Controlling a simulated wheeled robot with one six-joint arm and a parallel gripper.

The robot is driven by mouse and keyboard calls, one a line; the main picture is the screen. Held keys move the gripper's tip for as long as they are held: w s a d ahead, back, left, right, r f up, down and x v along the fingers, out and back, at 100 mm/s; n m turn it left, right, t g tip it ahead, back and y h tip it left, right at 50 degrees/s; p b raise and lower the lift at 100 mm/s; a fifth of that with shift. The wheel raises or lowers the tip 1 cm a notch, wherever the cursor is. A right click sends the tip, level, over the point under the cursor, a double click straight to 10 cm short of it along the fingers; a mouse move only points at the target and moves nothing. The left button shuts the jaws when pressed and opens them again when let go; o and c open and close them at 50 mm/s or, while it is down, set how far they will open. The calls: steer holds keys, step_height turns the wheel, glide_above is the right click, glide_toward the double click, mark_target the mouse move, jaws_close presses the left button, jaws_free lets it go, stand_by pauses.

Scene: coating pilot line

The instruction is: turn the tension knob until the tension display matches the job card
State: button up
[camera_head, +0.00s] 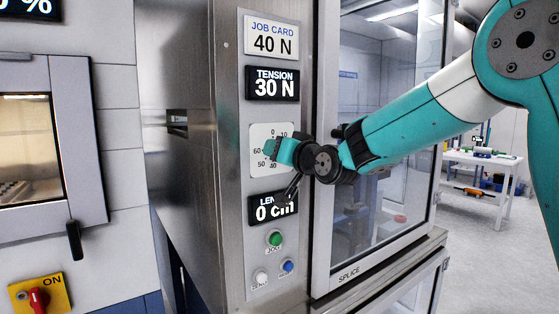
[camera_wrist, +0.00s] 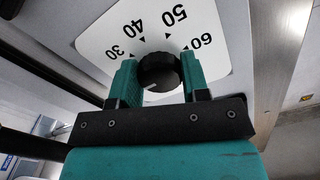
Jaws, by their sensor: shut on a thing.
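The job card (camera_head: 271,36) on the steel panel reads 40 N. The tension display (camera_head: 272,84) below it reads 30 N. The white dial plate (camera_head: 262,133) is partly covered by my gripper (camera_head: 272,150) in the head view. In the wrist view the black tension knob (camera_wrist: 158,72) sits between the two teal fingers of my gripper (camera_wrist: 156,68), which is shut on it. The dial plate (camera_wrist: 110,30) shows 30, 40, 50 and 60 around the knob. A pale mark shows low on the knob face.
Below my gripper, the length display (camera_head: 266,211) reads 0 cm and is partly covered. A green button (camera_head: 275,239), a blue button (camera_head: 287,267) and a white button (camera_head: 260,278) are lower down. A glass door (camera_head: 385,200) stands right of the panel.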

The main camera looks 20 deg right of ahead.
steer(key=m+b, duration=0.2)
steer(key=m, duration=0.3)
steer(key=shift+f+m, duration=0.15)
steer(key=shift+m, duration=0.15)
steer(key=shift+m+b, duration=0.7)
steer(key=shift+m, duration=1.4)
steer(key=o, duration=0.9)
steer(key=b+v, duration=0.5)
steer(key=v, duration=1.2)
steer(key=shift+s, duration=0.25)
